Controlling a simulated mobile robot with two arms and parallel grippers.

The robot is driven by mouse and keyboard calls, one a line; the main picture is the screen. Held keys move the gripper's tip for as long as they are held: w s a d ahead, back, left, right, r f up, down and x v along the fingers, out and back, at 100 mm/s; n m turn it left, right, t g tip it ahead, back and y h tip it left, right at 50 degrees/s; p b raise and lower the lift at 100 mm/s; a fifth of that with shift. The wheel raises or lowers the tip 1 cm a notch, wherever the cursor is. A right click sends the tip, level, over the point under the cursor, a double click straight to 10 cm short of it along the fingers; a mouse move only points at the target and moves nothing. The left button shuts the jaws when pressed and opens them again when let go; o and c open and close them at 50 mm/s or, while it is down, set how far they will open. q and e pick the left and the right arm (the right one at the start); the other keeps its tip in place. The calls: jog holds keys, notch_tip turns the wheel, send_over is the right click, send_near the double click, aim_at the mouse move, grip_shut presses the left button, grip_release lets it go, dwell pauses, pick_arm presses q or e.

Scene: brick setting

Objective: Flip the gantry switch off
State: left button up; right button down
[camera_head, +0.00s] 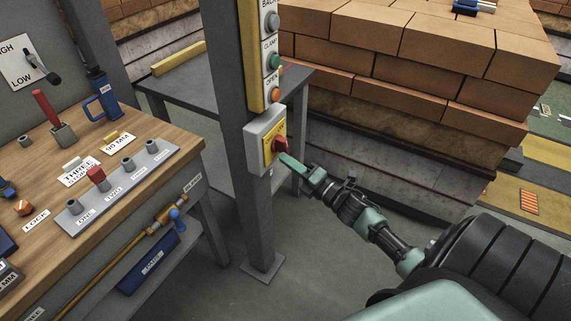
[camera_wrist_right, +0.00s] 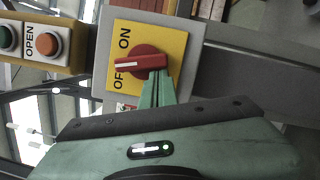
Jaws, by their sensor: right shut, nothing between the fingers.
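The gantry switch is a red rotary knob (camera_head: 281,145) on a yellow plate in a grey box on the grey post. It also shows in the right wrist view (camera_wrist_right: 143,62). There its white mark points left, between the words ON and OFF on the yellow plate (camera_wrist_right: 176,45). My right gripper (camera_head: 283,157) is shut and empty, its green fingertips right at the knob's lower side. In the wrist view the fingertips (camera_wrist_right: 158,78) sit against or just beside the knob; contact is hard to tell. My left gripper is not in view.
Above the switch box, a yellow button panel (camera_head: 257,85) carries green and orange buttons (camera_head: 275,94). A brick stack (camera_head: 400,75) rises behind my right arm. Floor around the post's base is open.

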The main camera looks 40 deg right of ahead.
jog(key=shift+w+d+f+n+y+b, duration=0.2)
jog(key=shift+d+n+b, duration=0.1)
jog(key=shift+n+b, duration=0.45)
jog(key=shift+w+d+f+n+y+b, duration=0.1)
jog(key=shift+d+f+n+y+b, duration=0.15)
jog(key=shift+n+b, duration=0.5)
jog(key=shift+d+r+b, duration=0.1)
jog(key=shift+r+b, duration=0.05)
jog(key=shift+b, duration=0.2)
jog(key=v, duration=0.7)
jog(key=shift+s+p, duration=0.3)
jog(key=shift+s, duration=0.1)
